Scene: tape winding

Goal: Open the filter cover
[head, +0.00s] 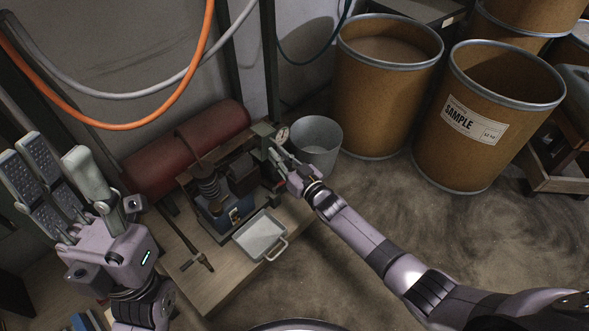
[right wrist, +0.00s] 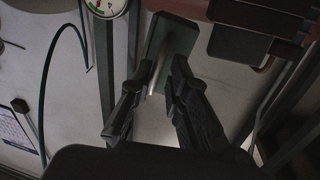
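A grey-green plate (head: 264,131), which looks like the filter cover, stands at the right end of the machine (head: 230,185) on the low bench. In the right wrist view the plate (right wrist: 172,38) is just beyond my fingertips. My right gripper (head: 290,172) is at this end of the machine. In its wrist view the right gripper's fingers (right wrist: 163,68) are apart, with a thin pale strip between them. I cannot tell whether they touch it. My left gripper (head: 63,158) is raised at the left, fingers spread and empty, away from the machine.
A round gauge (head: 282,134) sits beside the plate. A grey bucket (head: 318,140) stands close behind my right gripper. A metal tray (head: 260,236) lies at the bench's front. A red cylinder (head: 185,150) is behind the machine. Brown drums (head: 388,95) stand at the back right.

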